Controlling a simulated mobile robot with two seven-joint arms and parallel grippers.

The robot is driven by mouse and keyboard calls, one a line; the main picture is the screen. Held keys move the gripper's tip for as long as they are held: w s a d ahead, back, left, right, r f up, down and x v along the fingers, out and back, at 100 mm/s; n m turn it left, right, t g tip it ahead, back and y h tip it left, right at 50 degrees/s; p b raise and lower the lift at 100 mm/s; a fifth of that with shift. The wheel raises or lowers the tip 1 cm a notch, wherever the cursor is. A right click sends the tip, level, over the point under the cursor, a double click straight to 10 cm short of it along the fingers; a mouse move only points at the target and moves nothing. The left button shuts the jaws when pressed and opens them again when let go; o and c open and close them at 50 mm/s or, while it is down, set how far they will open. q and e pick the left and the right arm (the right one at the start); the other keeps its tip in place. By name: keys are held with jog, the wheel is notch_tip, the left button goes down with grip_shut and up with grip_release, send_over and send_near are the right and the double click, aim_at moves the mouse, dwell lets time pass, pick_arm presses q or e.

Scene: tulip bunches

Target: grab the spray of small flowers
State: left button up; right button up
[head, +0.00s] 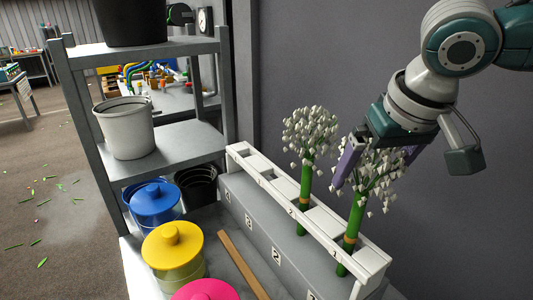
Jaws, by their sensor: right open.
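Two sprays of small white flowers with thick green stems stand upright in a white slotted rack (240,153). The left spray (309,128) stands in a slot further back. The right spray (380,182) is in the nearer end slot, with a tan band low on its green stem. My right gripper (379,162) comes in from the upper right and is open. Its purple fingers appear on either side of the right spray's flower head, and the left finger overlaps its edge. I cannot tell whether they touch it. My left gripper is out of view.
A grey shelf unit (180,137) at left holds a white bucket (125,128). Blue (155,200), yellow (172,245) and pink (205,290) lidded pots and a wooden strip (242,264) lie before the rack. A dark wall stands behind.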

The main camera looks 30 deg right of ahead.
grip_shut()
dwell(0.7)
dwell(0.3)
